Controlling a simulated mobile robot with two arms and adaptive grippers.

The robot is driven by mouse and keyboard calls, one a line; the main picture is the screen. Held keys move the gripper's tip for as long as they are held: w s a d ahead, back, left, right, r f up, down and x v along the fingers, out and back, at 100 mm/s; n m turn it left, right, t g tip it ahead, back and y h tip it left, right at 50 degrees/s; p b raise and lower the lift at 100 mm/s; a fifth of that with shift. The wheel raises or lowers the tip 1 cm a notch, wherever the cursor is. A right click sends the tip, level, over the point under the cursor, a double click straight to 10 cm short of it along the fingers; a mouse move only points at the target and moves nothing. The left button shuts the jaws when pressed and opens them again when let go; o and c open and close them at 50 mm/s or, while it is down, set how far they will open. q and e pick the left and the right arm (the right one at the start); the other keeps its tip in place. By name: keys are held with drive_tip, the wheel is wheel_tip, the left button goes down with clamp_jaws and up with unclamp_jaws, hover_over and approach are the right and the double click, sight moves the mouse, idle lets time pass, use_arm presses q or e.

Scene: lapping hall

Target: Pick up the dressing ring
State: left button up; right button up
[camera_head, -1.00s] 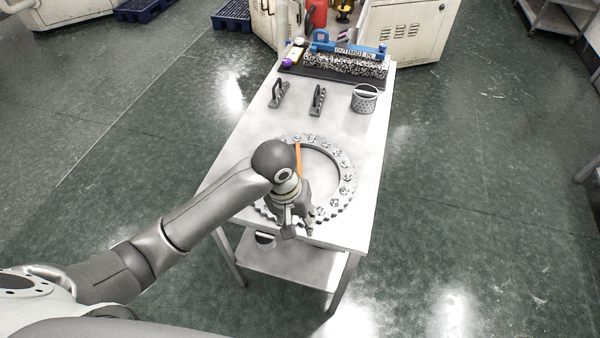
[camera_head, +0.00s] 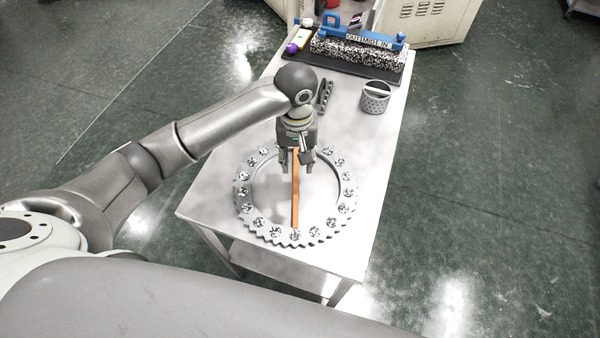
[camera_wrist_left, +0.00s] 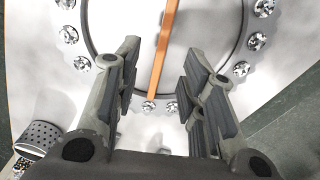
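The dressing ring (camera_head: 244,184) is a large grey toothed ring with shiny studs, lying flat on the near part of the white table. An orange bar (camera_head: 296,205) spans its opening. My left gripper (camera_head: 297,168) points down over the far side of the ring, which it partly hides. In the left wrist view the gripper (camera_wrist_left: 160,62) has its fingers spread, with the orange bar (camera_wrist_left: 163,50) running between them and the ring (camera_wrist_left: 247,55) below. Nothing is held, and I see no clear contact. My right gripper is out of view.
On the white table (camera_head: 200,205), a perforated cup (camera_head: 374,98) stands beyond the ring to the right. A dark handled tool (camera_head: 325,96) lies beside my left wrist. A speckled block with a blue handled frame (camera_head: 357,50) sits on a dark mat at the back.

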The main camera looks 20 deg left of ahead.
use_arm(q)
hover_over(296, 183)
drive_tip(key=f, duration=0.4)
drive_tip(key=shift+s+d, duration=0.1)
drive_tip(key=shift+s, duration=0.15)
drive_tip(key=shift+f, duration=0.35)
wheel_tip(296, 183, down, 5)
drive_tip(key=shift+w+r+p, duration=0.1)
drive_tip(key=shift+p, duration=0.55)
clamp_jaws()
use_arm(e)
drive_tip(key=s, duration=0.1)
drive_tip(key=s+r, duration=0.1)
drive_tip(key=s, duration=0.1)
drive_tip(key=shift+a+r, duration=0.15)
use_arm(q)
drive_tip(key=shift+w+r, duration=0.15)
drive_tip(key=shift+w, duration=0.05)
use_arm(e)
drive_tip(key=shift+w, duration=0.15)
